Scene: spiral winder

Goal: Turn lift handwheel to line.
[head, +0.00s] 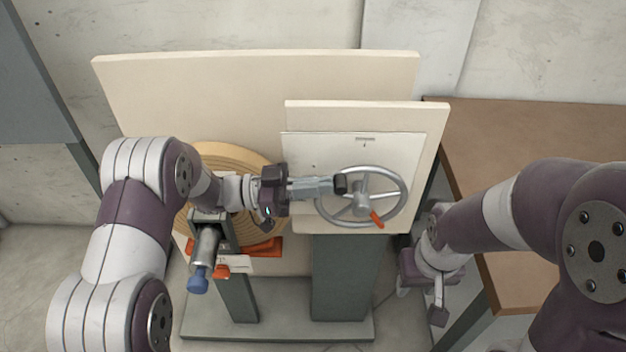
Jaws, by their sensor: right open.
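The lift handwheel (402,203) is a grey spoked ring on a white panel (300,150). An orange-red knob (377,219) sits at its lower right. A short dark mark (365,139) is on the panel above the wheel. My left gripper (340,184) reaches in from the left, its dark fingertips over the upper left of the wheel, near the hub. I cannot tell whether they touch the wheel or how far apart they are. My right gripper (422,292) is open and empty, below and right of the wheel.
A round tan grooved disc (235,155) stands behind my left arm. A blue-tipped grey cylinder (203,260) and orange parts (262,248) are below it. A brown table (530,130) stands at the right. Grey posts (338,280) rise from a base plate below the panel.

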